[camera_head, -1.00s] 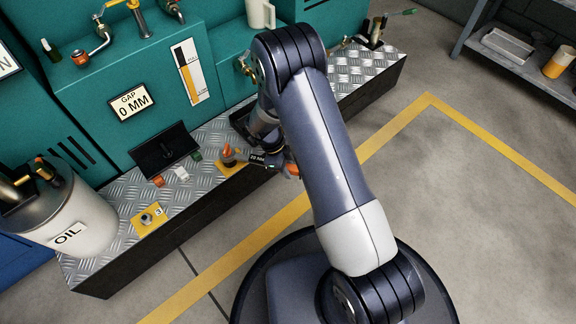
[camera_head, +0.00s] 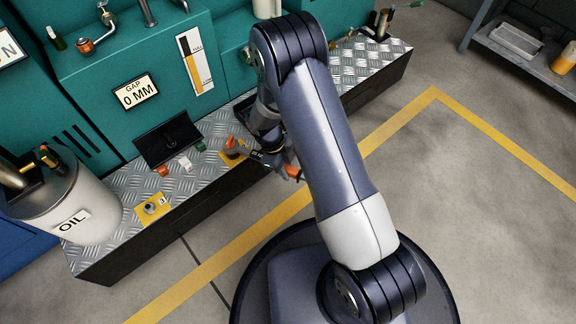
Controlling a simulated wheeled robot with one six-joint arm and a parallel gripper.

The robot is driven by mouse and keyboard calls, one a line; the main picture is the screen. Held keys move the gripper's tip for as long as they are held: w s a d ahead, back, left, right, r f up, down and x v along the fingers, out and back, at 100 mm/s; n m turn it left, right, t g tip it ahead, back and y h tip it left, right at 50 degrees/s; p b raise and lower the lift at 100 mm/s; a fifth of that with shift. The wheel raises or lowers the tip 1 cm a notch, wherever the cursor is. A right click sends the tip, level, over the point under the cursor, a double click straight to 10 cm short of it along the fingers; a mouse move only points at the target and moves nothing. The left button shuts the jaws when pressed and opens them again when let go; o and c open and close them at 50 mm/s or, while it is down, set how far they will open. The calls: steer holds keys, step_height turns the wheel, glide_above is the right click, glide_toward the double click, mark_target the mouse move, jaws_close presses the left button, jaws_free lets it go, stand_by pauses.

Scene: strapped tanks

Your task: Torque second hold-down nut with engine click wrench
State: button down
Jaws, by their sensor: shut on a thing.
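My gripper (camera_head: 276,158) is low at the front edge of the metal ledge, partly hidden by my own arm. It is shut on the click wrench, whose orange handle (camera_head: 292,172) sticks out to the right. The wrench's dark shaft points left toward a yellow plate (camera_head: 232,155) with an orange-topped piece (camera_head: 233,143) on it. I cannot tell whether the wrench head is seated there; any nut under it is hidden. Another yellow plate (camera_head: 141,214) at the lower left carries a grey metal nut (camera_head: 151,207) and a small number tag.
A tread-plate ledge (camera_head: 205,180) runs along the teal machine (camera_head: 125,55). A white OIL drum (camera_head: 85,215) stands left. The floor at right is clear up to a shelf (camera_head: 535,65).

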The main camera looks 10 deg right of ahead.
steer(key=shift+s+a+m, duration=0.7)
steer(key=shift+s+a, duration=0.1)
steer(key=shift+s, duration=0.2)
steer(key=shift+s+a+m+g+y, duration=0.45)
steer(key=shift+s+a+m, duration=0.55)
steer(key=shift+s+a, duration=0.25)
steer(key=shift+w+d+n+t+h, duration=0.25)
steer(key=shift+w+d+n, duration=0.75)
steer(key=shift+w+d, duration=0.35)
steer(key=shift+w, duration=0.1)
steer(key=shift+w+d+n+t, duration=0.15)
steer(key=shift+w+d+n, duration=0.35)
steer(key=shift+w, duration=0.15)
steer(key=shift+w+d+n+t, duration=0.15)
steer(key=shift+w+d+n, duration=0.35)
steer(key=shift+w, duration=0.15)
